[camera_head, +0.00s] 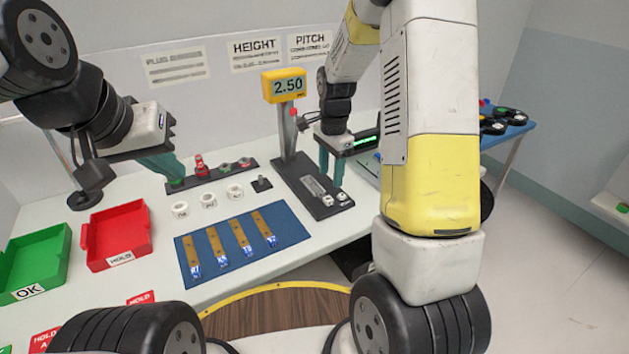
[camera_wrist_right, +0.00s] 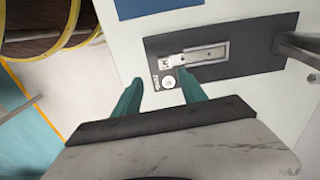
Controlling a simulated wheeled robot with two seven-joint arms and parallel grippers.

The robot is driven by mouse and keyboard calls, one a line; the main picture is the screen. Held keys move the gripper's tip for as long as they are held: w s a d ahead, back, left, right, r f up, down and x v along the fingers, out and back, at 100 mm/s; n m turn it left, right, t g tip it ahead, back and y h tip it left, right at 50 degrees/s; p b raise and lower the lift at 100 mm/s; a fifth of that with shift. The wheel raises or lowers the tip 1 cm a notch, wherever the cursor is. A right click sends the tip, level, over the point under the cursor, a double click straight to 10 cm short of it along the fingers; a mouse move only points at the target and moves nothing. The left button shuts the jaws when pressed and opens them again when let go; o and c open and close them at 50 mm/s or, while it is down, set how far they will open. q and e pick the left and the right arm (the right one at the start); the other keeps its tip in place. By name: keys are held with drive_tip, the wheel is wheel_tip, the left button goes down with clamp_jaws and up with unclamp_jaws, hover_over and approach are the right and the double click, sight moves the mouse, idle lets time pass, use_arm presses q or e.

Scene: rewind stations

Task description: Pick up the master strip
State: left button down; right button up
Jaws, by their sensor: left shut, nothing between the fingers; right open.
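A pale metal strip (camera_head: 318,187), which I take to be the master strip, lies on the dark base of the height gauge; it also shows in the right wrist view (camera_wrist_right: 208,53). No readable name shows on it. My right gripper (camera_head: 332,172) is open and empty above the gauge base; in the right wrist view its fingers (camera_wrist_right: 162,88) point toward the base, apart from the strip, near a round white button (camera_wrist_right: 168,82). My left gripper (camera_head: 172,170) is shut and empty near the dark rack at the back left.
A blue mat (camera_head: 279,249) holds several brown labelled strips. The gauge post with its yellow 2.50 display (camera_head: 284,86) stands behind the base. White rings (camera_head: 208,201) sit behind the mat. Red (camera_head: 118,236) and green (camera_head: 34,263) trays are at the left.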

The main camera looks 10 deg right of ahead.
sight(318, 189)
drive_tip(key=f, duration=0.3)
drive_tip(key=w+f, duration=0.1)
drive_tip(key=f, duration=0.5)
drive_tip(key=shift+w+d+f, duration=0.1)
drive_tip(key=shift+w+d, duration=0.2)
drive_tip(key=shift+d, duration=0.05)
clamp_jaws()
